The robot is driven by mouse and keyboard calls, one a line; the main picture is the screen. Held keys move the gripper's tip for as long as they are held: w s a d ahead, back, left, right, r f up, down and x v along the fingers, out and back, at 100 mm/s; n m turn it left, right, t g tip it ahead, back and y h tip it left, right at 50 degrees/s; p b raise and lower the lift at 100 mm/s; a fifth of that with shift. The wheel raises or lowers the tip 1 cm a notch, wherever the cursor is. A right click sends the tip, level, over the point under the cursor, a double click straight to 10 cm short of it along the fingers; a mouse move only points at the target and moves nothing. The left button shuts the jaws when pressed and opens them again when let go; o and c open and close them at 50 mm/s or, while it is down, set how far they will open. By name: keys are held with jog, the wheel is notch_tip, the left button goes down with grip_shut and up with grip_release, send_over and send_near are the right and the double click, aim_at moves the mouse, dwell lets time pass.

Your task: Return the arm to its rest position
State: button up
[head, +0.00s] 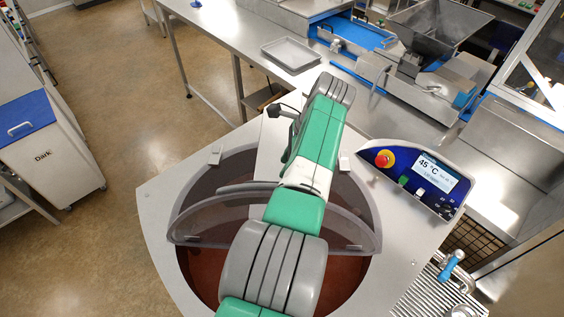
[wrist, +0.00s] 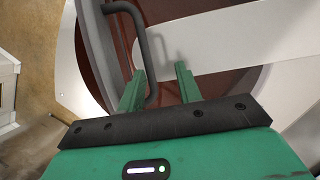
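My gripper (wrist: 158,72) shows in the wrist view with its two green fingers apart, open and holding nothing. A dark bar handle (wrist: 133,38) runs down beside the left finger, its lower end showing between the fingers; I cannot tell whether it touches them. In the head view my green and grey arm (head: 315,135) reaches out over the tempering bowl, and the fingers are hidden behind it. The bowl (head: 205,270) holds brown chocolate. Clear, smoky lid panels (head: 210,220) stand over it, partly behind my arm.
A control panel (head: 420,180) with a red button and a display reading 45 °C stands right of the bowl. A steel table (head: 225,45) with a grey tray (head: 290,54) lies behind. A hopper machine (head: 435,40) is at the back right.

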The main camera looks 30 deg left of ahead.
jog(key=shift+v, duration=1)
